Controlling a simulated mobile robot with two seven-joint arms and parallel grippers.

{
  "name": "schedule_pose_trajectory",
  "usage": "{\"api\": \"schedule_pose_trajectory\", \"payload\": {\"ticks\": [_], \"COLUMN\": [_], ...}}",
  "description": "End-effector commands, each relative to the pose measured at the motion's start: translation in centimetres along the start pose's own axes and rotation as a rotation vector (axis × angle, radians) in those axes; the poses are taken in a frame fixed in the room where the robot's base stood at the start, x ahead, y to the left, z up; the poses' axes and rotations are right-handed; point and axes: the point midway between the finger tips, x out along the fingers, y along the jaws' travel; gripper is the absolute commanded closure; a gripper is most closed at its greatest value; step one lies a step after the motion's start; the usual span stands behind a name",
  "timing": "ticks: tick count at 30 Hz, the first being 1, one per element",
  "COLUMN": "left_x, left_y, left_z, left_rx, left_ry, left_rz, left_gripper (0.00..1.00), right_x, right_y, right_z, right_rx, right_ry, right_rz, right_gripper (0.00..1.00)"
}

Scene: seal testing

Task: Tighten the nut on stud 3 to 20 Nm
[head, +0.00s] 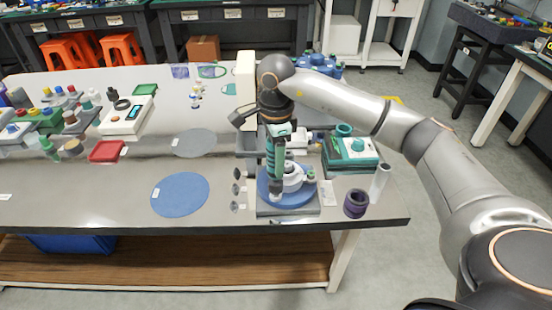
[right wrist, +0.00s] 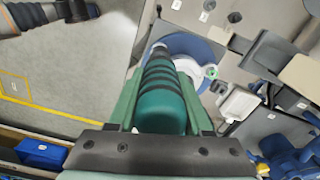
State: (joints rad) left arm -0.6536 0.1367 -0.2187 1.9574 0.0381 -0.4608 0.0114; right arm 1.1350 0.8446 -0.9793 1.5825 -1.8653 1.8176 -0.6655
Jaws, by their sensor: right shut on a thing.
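My right gripper (head: 276,128) points down over the right part of the bench. It is shut on a teal-and-black tool handle, which looks like the torque wrench (right wrist: 161,98). In the head view the wrench (head: 276,160) hangs roughly upright in front of the test fixture. The fixture has a blue round flange (head: 266,192) on a grey base, with a white stepped body (head: 293,178). The flange also shows beyond the handle in the right wrist view (right wrist: 201,48). The nut, stud 3 and the wrench's working end are too small or hidden to tell. My left gripper is not in view.
A purple cup (head: 355,203) and a white cylinder (head: 380,181) stand near the bench's right edge. A teal device (head: 350,151) stands behind them. Small dark discs lie left of the fixture. A blue round mat (head: 180,195) and a grey one (head: 195,142) lie farther left.

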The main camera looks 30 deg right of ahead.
Motion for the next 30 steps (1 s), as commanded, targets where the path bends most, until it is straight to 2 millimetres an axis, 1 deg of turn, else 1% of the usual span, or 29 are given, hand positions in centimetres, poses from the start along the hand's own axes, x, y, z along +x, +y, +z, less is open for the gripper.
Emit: {"api": "schedule_pose_trajectory", "payload": {"ticks": [30], "left_x": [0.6], "left_y": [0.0], "left_z": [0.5], "left_rx": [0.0], "left_ry": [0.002], "left_rz": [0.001], "left_gripper": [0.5], "right_x": [1.2], "right_y": [0.0], "right_z": [0.0], "right_rx": [0.0], "right_ry": [-0.001], "right_rz": [-0.002], "right_gripper": [1.0]}}
